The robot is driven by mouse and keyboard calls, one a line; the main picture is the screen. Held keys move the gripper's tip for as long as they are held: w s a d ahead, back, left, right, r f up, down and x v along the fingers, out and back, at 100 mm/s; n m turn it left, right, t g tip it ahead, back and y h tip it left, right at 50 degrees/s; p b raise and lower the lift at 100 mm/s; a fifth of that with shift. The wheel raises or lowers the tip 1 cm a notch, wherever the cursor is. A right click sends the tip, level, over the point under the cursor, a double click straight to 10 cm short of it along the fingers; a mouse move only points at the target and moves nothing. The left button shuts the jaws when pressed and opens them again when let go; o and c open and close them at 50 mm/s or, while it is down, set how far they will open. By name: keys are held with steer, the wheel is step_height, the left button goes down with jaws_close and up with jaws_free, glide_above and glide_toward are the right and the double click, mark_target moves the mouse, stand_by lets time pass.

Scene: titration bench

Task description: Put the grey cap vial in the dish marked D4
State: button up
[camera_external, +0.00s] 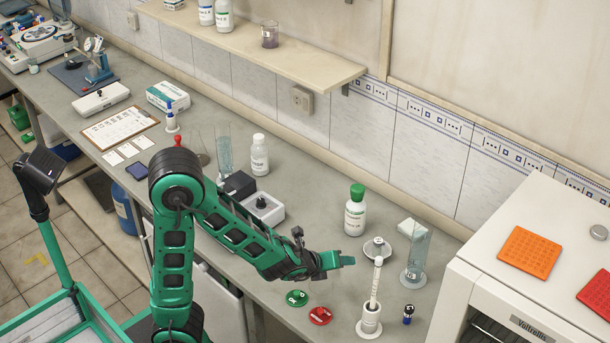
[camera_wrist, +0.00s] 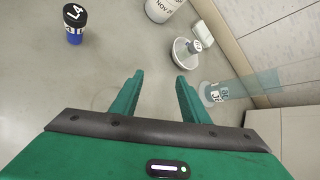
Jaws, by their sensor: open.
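A white dish (camera_external: 379,255) stands right of my gripper (camera_external: 350,262). A small grey-topped piece (camera_external: 378,241) is at its middle. The dish (camera_wrist: 179,52) shows beyond my fingers in the wrist view, with a small marked piece (camera_wrist: 196,46) in it. I cannot tell whether that piece is the grey cap vial, nor read its mark as D4. A vial with a dark cap marked L4 (camera_wrist: 75,22) stands upright, apart from my fingers, at upper left. My gripper (camera_wrist: 157,80) is open, with nothing between its fingers.
A green-capped bottle (camera_external: 355,212) and a glass cylinder (camera_external: 418,258) stand near the dish. A tall white tube in a holder (camera_external: 370,318) and a dark-capped vial (camera_external: 408,314) stand towards the front edge. A white cabinet (camera_external: 530,300) bounds the right.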

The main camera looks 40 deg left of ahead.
steer(key=s+n, duration=0.1)
steer(key=n, duration=0.1)
steer(key=s+n+g, duration=0.1)
steer(key=s, duration=0.1)
steer(key=s+n+g, duration=0.1)
steer(key=s+n, duration=0.1)
steer(key=shift+f+n, duration=0.3)
steer(key=s+n+g, duration=0.1)
steer(key=s+n, duration=0.1)
steer(key=s+n+g, duration=0.1)
steer(key=s+n, duration=0.1)
steer(key=s, duration=0.1)
steer(key=s+d+n+g+h, duration=0.1)
steer(key=s+n, duration=0.1)
steer(key=s, duration=0.1)
steer(key=shift+s+r, duration=0.2)
steer(key=shift+r, duration=0.15)
steer(key=s+r+n+g, duration=0.2)
steer(key=s+n, duration=0.3)
steer(key=s, duration=0.3)
steer(key=s+a+r+n+g, duration=0.1)
steer(key=s+n+g, duration=0.2)
steer(key=s, duration=0.6)
steer(key=shift+r+n+y, duration=0.3)
steer(key=shift+r+n, duration=0.1)
steer(key=shift+n, duration=0.5)
